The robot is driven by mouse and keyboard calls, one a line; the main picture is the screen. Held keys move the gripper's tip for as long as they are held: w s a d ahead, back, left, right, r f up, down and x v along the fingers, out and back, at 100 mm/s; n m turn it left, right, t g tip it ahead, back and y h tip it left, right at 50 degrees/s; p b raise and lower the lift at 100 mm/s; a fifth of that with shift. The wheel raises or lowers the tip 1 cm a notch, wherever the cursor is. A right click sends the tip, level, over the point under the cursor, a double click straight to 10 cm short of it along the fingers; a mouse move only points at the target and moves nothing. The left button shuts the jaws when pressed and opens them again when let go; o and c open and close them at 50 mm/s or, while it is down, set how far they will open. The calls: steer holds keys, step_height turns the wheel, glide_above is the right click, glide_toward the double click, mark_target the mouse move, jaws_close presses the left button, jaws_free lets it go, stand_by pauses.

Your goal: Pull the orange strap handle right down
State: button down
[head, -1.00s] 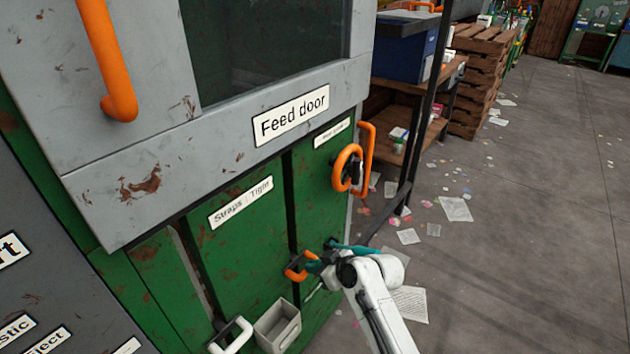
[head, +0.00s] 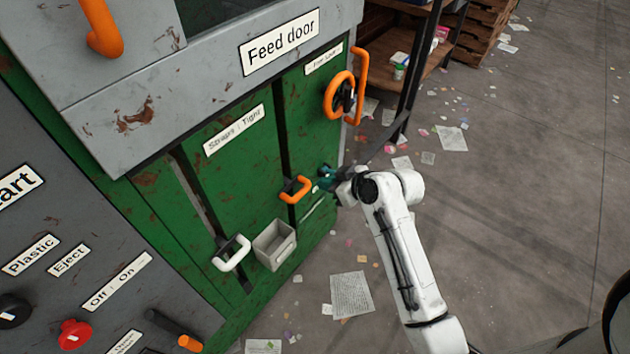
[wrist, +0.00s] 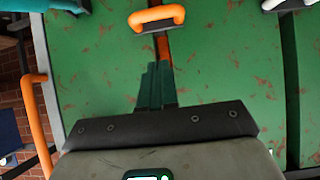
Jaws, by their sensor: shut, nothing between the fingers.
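The orange strap handle (head: 295,190) sits at the dark vertical slot in the green panel, below the "Straps : Tight" label (head: 234,130). In the wrist view the handle (wrist: 157,18) is at top centre, beyond my fingertips. My gripper (head: 325,178) is just right of the handle in the head view and apart from it. In the wrist view its teal fingers (wrist: 157,70) are together, with nothing between them, pointing towards the handle. An orange strip (wrist: 162,46) shows in the slot between the handle and the fingertips.
A white handle (head: 231,253) and a small grey bin (head: 274,245) are lower left of the orange handle. An orange wheel (head: 340,95) and a long orange bar (head: 361,85) are above right. A shelf post (head: 420,70) stands at right. Floor right of my arm is mostly clear.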

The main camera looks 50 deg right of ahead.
steer(key=shift+v, duration=1.5)
